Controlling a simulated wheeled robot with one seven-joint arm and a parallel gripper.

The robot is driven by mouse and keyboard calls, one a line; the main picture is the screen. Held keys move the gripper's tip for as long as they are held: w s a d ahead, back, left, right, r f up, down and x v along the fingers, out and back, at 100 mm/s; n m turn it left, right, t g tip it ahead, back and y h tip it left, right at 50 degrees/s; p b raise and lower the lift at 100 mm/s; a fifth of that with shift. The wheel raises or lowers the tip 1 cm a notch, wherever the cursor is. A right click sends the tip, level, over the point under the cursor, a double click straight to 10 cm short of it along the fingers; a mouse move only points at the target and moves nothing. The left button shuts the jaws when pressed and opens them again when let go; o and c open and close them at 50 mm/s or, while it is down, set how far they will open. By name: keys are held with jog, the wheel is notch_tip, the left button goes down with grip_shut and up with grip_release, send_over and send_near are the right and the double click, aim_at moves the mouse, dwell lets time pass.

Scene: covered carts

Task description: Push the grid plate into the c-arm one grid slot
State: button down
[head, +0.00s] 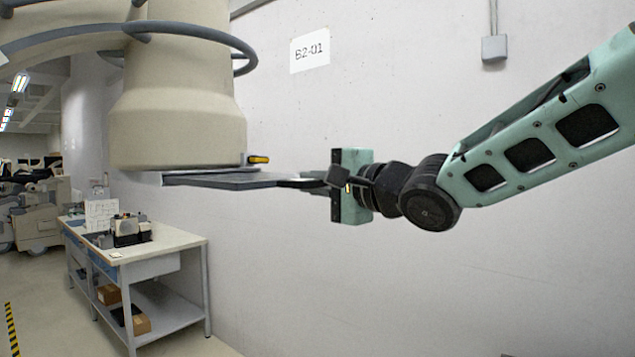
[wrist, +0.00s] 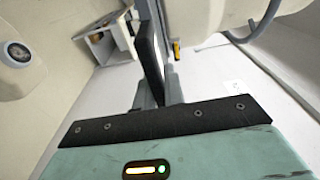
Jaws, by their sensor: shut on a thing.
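The grid plate (head: 235,181) is a flat dark grey plate just under the bottom of the cream c-arm housing (head: 180,120). Its left part is beneath the housing, at the grid slot (head: 165,172); its right part sticks out. How deep it sits in the slot is hidden. My gripper (head: 318,183) is shut on the plate's right end. In the wrist view the plate (wrist: 150,55) appears edge-on between the fingers of my gripper (wrist: 160,92). A small yellow latch (head: 258,159) is at the housing's lower right edge, and it also shows in the wrist view (wrist: 176,50).
A grey ring rail (head: 245,55) curves around the housing above the plate. A wall with a B2-01 sign (head: 310,50) stands behind. A workbench (head: 190,243) with equipment is at the lower left. The space below my arm looks clear.

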aim_at(266, 178)
jog(key=shift+s+a+p+x, duration=0.15)
jog(key=shift+p+x, duration=0.4)
jog(key=shift+x, duration=1.4)
jog(key=shift+s+a+p+x, duration=0.1)
jog(key=shift+p+x, duration=0.5)
jog(key=shift+x, duration=1.35)
jog(key=shift+s+a+p+x, duration=0.15)
jog(key=shift+p+x, duration=0.4)
jog(key=shift+x, duration=1.4)
jog(key=shift+r+p+x, duration=0.2)
jog(key=shift+p+x, duration=1.5)
jog(key=shift+x, duration=1.8)
